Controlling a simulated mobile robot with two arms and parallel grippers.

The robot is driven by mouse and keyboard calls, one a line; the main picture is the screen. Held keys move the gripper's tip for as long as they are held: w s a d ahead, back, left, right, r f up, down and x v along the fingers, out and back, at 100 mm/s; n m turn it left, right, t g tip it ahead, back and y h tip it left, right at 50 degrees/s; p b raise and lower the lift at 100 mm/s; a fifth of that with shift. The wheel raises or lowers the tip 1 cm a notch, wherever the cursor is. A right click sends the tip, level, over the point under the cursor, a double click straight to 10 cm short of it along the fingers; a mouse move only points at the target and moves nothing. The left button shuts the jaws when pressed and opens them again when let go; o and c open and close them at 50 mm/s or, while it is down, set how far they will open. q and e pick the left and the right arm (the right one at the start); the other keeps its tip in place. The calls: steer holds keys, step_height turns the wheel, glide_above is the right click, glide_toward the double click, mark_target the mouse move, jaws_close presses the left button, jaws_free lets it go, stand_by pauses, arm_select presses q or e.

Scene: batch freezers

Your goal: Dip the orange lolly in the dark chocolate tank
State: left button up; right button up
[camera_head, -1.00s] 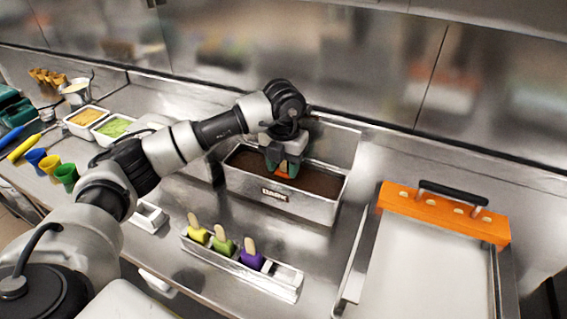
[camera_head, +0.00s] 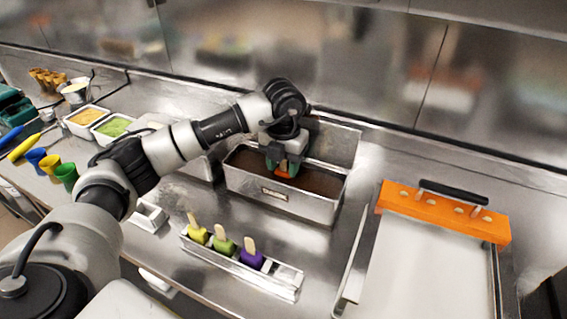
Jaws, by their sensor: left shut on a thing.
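The dark chocolate tank (camera_head: 305,207) is a metal box filled with brown chocolate, at the middle of the counter in the head view. My left gripper (camera_head: 283,168) is over the tank, pointing down and shut on the orange lolly (camera_head: 286,174). Only a small orange part shows between the fingers, close to the chocolate surface. The lolly's lower part is hidden, so I cannot tell how deep it sits. My right gripper is not in view.
A metal rack (camera_head: 270,277) holds yellow, green and purple lollies in front of the tank. A tray with an orange bar (camera_head: 445,213) and black handle stands at the right. Colored cups (camera_head: 66,175) and topping tubs (camera_head: 113,127) stand left. A metal wall closes the back.

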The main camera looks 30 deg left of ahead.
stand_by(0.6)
arm_select(q)
steer(key=shift+r+p, duration=2.4)
steer(key=shift+r, duration=1.5)
steer(key=shift+r, duration=0.1)
step_height(320, 180, up, 5)
steer(key=p, duration=0.3)
steer(key=shift+f, duration=0.2)
